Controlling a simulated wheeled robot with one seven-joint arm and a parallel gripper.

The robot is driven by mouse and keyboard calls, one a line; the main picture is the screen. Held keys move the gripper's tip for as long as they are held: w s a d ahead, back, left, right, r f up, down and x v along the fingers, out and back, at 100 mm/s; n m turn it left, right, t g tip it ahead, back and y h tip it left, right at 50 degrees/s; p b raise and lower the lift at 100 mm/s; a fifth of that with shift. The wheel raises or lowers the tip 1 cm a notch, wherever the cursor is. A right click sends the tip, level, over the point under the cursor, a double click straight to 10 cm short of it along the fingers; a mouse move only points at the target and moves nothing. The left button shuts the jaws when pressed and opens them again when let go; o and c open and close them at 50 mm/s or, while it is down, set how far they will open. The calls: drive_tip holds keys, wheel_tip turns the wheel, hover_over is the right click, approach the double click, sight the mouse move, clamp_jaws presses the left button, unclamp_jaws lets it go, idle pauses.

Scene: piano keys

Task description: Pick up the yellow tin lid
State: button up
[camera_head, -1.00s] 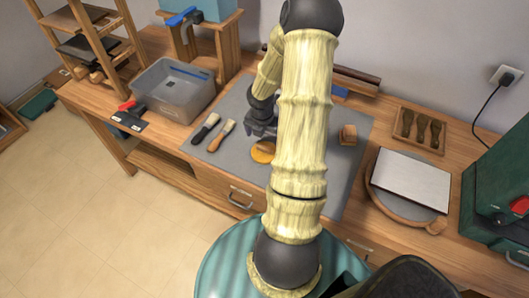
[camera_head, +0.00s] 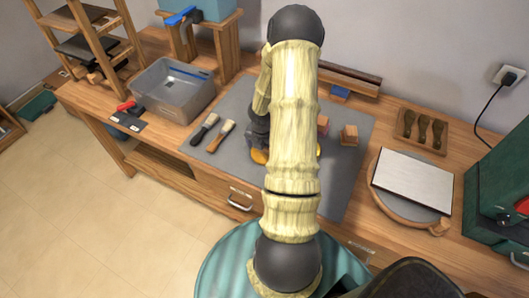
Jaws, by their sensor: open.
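A yellow round piece, which looks like the tin lid (camera_head: 259,157), shows just left of my arm on the grey mat (camera_head: 345,185). Most of it is hidden by my gripper and arm. Another bit of yellow (camera_head: 319,150) shows at the right edge of my arm; I cannot tell what it belongs to. My gripper (camera_head: 257,148) is dark and open, low over the mat at the yellow piece. Its fingertips are largely hidden, so I cannot tell whether they touch it.
Two brushes (camera_head: 213,135) lie left on the mat. A wooden block (camera_head: 348,135), a reddish block (camera_head: 323,123) and a blue block (camera_head: 340,93) lie to the right. A grey bin (camera_head: 174,90) stands at left, a round board (camera_head: 408,210) at right. The mat's front right is clear.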

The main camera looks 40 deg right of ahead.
idle(0.4)
drive_tip(key=c, duration=0.7)
drive_tip(key=shift+r, duration=0.2)
wheel_tip(320, 180, up, 10)
drive_tip(key=p, duration=0.2)
drive_tip(key=shift+f+p, duration=0.1)
drive_tip(key=shift+p, duration=0.2)
drive_tip(key=shift+a+f, duration=0.1)
